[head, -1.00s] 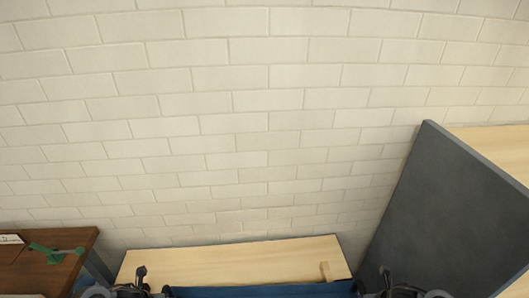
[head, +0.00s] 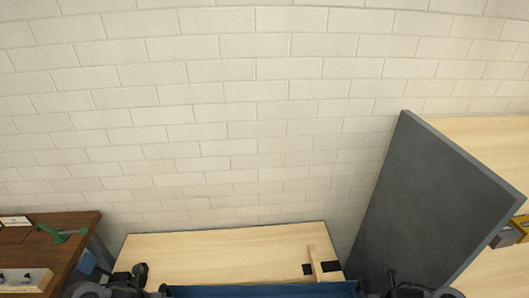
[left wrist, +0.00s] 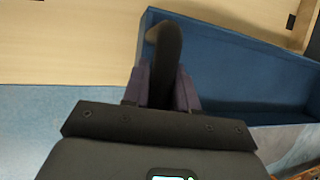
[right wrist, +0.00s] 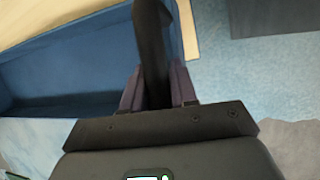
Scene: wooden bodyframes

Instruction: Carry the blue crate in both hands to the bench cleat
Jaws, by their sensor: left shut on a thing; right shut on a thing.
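The blue crate (head: 265,291) shows as a strip at the bottom edge of the head view, between my two grippers. My left gripper (left wrist: 163,65) is shut on the crate's left end, and the crate wall (left wrist: 215,45) runs off to the right. My right gripper (right wrist: 155,60) is shut on the other end, with the crate wall (right wrist: 80,55) running left. The visible part of the crate's inside looks empty. The pale wooden bench (head: 215,255) lies beyond the crate. A wooden cleat (head: 315,262) stands on its right part, with dark squares beside it. Most of the crate is below the head view.
A tall dark grey panel (head: 430,200) stands right of the bench, with pale wooden surfaces and small boxes (head: 510,235) behind it. A brown table (head: 60,250) with a green tool (head: 62,233) is at the left. A white brick wall (head: 230,120) closes the back.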

